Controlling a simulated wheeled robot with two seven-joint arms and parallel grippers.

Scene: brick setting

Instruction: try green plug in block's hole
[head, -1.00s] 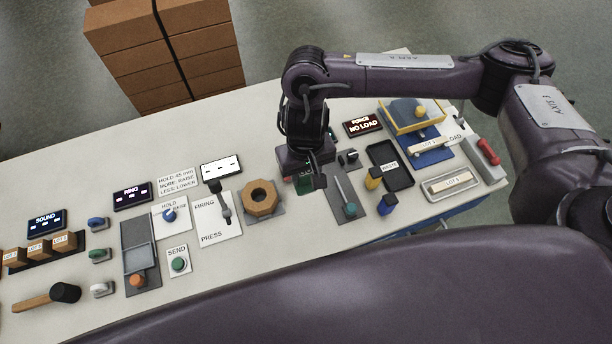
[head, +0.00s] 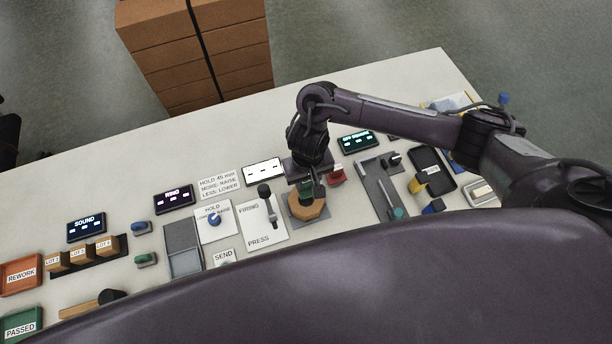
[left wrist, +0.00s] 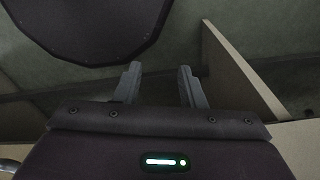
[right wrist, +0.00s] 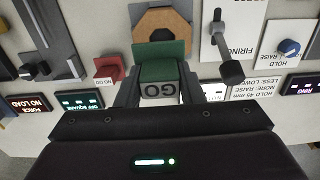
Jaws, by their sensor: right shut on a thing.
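My right gripper (head: 306,190) is shut on the green plug (right wrist: 160,62), which is marked GO. In the head view, the gripper and plug stand over the wooden block (head: 308,211), an octagon on a grey plate. In the right wrist view, the plug covers the near edge of the block (right wrist: 141,28), and part of its hole shows beyond the plug. I cannot tell whether the plug touches the block. My left gripper (left wrist: 160,72) is open and empty in the left wrist view, away from the bench top.
A red NO GO plug (right wrist: 108,68) stands beside the block; a display (head: 358,140) behind reads OFF SQUARE. A press lever (head: 267,205) stands close left of the block. A slider fixture (head: 380,190) lies right.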

